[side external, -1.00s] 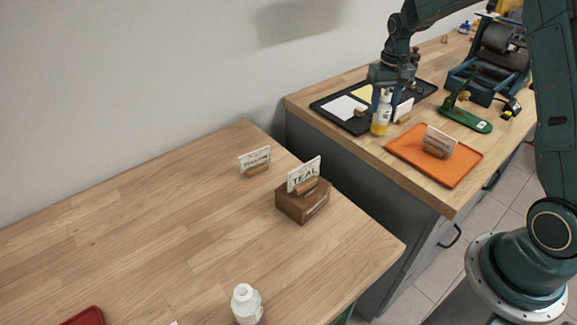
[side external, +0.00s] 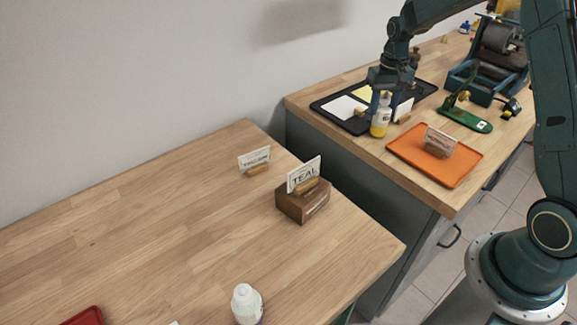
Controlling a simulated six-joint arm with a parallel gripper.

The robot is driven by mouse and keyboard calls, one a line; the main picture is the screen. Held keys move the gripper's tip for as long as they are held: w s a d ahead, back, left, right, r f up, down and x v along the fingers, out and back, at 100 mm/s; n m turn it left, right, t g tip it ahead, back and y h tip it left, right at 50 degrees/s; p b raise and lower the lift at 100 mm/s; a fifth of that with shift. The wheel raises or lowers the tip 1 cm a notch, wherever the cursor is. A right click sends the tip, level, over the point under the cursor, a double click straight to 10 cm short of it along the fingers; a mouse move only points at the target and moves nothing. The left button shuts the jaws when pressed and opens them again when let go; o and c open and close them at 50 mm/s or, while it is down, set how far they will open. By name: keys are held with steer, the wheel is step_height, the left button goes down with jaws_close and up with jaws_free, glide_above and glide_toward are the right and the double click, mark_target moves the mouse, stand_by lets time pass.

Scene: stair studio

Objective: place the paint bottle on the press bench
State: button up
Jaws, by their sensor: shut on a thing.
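A paint bottle with yellow paint at its lower part and a white top (side external: 380,122) is at the bench with the press, by the front edge of the black tray. My gripper (side external: 383,100) is around its upper part, shut on it. The bottle is upright, and its base appears at or very near the bench top; I cannot tell whether it touches. The press bench (side external: 320,118) is the wooden-topped counter at the right. Another white bottle (side external: 246,303) stands on the near table at the bottom.
A black tray (side external: 424,91) with paper sheets lies behind the bottle. An orange tray (side external: 465,162) with a card holder is to its right, a green tool (side external: 466,119) beyond. A roller press (side external: 490,65) stands at the back. A TEAL sign on a wooden block (side external: 302,204) is on the near table.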

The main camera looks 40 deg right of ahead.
steer(key=shift+f, duration=0.25)
steer(key=o, duration=1.2)
steer(key=shift+r, duration=0.1)
step_height(320, 180, up, 13)
steer(key=shift+f, duration=0.1)
steer(key=shift+r, duration=0.4)
